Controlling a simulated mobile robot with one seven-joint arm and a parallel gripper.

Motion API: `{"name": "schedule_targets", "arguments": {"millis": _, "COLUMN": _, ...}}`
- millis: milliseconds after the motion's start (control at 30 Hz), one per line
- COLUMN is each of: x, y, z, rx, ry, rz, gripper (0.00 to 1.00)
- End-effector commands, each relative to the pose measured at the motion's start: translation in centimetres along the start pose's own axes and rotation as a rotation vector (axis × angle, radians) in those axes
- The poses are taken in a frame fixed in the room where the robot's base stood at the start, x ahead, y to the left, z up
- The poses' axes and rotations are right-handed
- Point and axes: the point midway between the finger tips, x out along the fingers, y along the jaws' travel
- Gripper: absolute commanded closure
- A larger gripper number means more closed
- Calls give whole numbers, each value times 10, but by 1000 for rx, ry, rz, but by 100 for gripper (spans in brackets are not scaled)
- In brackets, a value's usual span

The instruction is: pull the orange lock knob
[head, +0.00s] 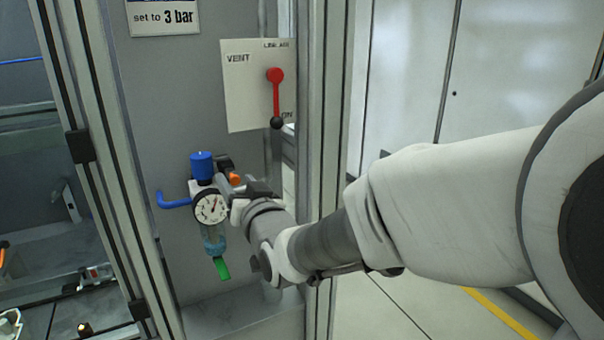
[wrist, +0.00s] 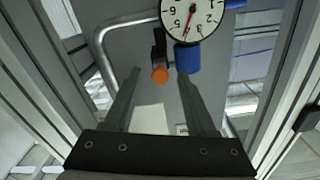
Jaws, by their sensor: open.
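The orange lock knob (head: 235,179) shows in the head view beside the pressure gauge (head: 211,207), partly covered by my gripper (head: 244,184). In the wrist view the orange knob (wrist: 160,75) lies in the gap between my gripper's two fingertips (wrist: 157,80), nearer the left one in the picture. My gripper is open, with clear gaps on both sides of the knob. I cannot tell how deep the knob sits between the fingers. A blue regulator knob (head: 202,166) stands on top of the gauge body; in the wrist view this blue knob (wrist: 187,58) is close to the right fingertip.
A red lever (head: 276,95) with a black ball hangs on a white plate (head: 247,88) above my gripper. A blue hose (head: 175,201) leaves the regulator to the left, and a green tab (head: 221,268) hangs below. A metal frame post (head: 330,150) stands close to my arm.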

Motion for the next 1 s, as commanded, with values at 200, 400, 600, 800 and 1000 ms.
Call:
{"name": "schedule_targets", "arguments": {"millis": 200, "x": 17, "y": 0, "z": 0, "rx": 0, "ry": 0, "rz": 0, "gripper": 44}}
{"name": "schedule_targets", "arguments": {"millis": 400, "x": 19, "y": 0, "z": 0, "rx": -1, "ry": 0, "rz": 1, "gripper": 44}}
{"name": "schedule_targets", "arguments": {"millis": 600, "x": 19, "y": 0, "z": 0, "rx": 0, "ry": 0, "rz": 1, "gripper": 56}}
{"name": "schedule_targets", "arguments": {"millis": 800, "x": 19, "y": 0, "z": 0, "rx": 0, "ry": 0, "rz": 1, "gripper": 92}}
{"name": "schedule_targets", "arguments": {"millis": 1000, "x": 19, "y": 0, "z": 0, "rx": 0, "ry": 0, "rz": 1, "gripper": 100}}
